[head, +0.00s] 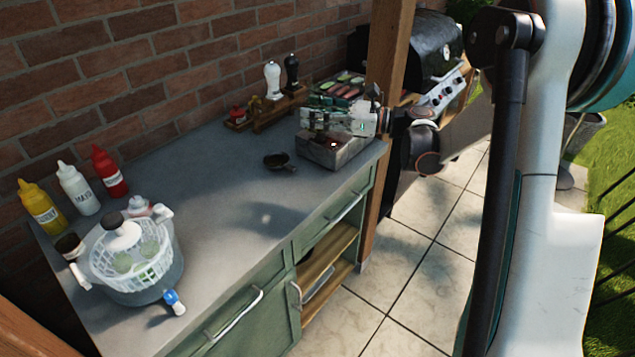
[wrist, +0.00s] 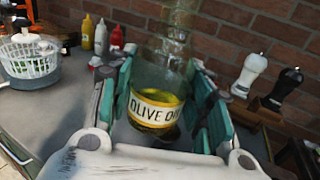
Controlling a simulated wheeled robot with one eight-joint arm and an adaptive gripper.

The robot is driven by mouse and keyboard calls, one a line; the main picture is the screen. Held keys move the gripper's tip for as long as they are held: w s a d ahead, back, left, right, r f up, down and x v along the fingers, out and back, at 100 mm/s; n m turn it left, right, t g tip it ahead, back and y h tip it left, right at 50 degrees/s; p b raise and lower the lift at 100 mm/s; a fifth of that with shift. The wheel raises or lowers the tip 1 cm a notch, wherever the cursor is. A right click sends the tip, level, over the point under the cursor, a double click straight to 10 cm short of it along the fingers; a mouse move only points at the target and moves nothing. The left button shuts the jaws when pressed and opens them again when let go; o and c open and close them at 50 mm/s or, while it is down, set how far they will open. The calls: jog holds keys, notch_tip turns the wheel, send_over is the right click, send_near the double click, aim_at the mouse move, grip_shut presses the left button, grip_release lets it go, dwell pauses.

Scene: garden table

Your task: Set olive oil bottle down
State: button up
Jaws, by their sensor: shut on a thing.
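The olive oil bottle (wrist: 157,107) is clear glass with a cream label and yellow oil low inside. It fills the middle of the wrist view, its top cut off by the picture's edge. My gripper (wrist: 165,95) is shut on it, with teal-padded fingers on both sides. In the head view my gripper (head: 352,120) is at the counter's far right end, above or in front of a grey stone-like box. The bottle is hard to make out there. I cannot tell whether its base touches anything. The grey counter (head: 225,205) runs along the brick wall.
A grey box (head: 328,152) stands under my gripper. White and black mills (head: 272,80) stand on a wooden rack behind it. A small dark pan (head: 279,161) lies nearby. Squeeze bottles (head: 78,190) and a salad spinner (head: 137,262) stand left. The counter's middle is clear.

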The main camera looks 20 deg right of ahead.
jog(key=shift+w+d+f, duration=0.15)
jog(key=shift+d, duration=0.15)
notch_tip(320, 180, down, 20)
jog(key=b, duration=0.7)
jog(key=shift+r, duration=0.2)
jog(key=shift+f, duration=0.2)
jog(key=o, duration=1.2)
jog(key=shift+o, duration=0.2)
jog(key=shift+r, duration=0.2)
jog(key=p+v, duration=0.3)
jog(key=v, duration=0.9)
